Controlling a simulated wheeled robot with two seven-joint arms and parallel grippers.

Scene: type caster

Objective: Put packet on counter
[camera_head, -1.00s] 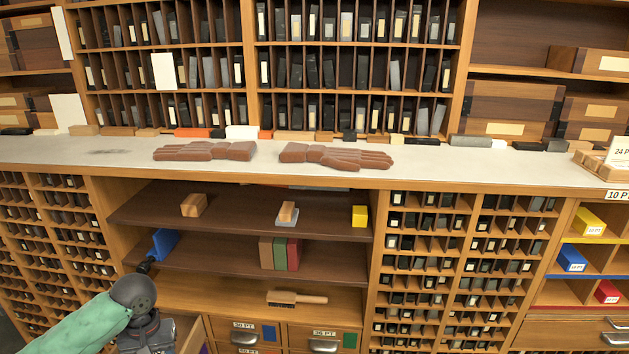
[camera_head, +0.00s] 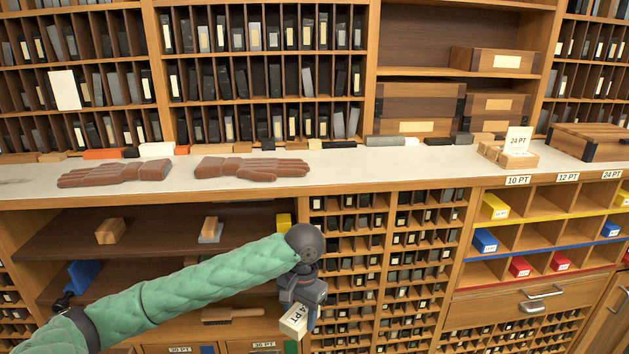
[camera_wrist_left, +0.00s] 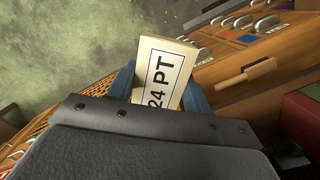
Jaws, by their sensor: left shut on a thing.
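My left gripper (camera_head: 301,308) is shut on a cream packet (camera_head: 294,322) labelled 24 PT. It holds the packet in front of the small-compartment rack, below the counter edge. In the left wrist view the packet (camera_wrist_left: 163,74) sits between the blue finger pads, its label facing the camera. The counter (camera_head: 380,172) is the pale worktop running across behind and above the gripper. My right gripper is not in view.
Two brown gloves (camera_head: 115,174) (camera_head: 250,168) lie on the counter at the left. A 24 PT card stands with small blocks (camera_head: 508,153) at the right, beside a wooden box (camera_head: 592,143). The counter between gloves and blocks is clear. A brush (camera_head: 230,315) lies on a lower shelf.

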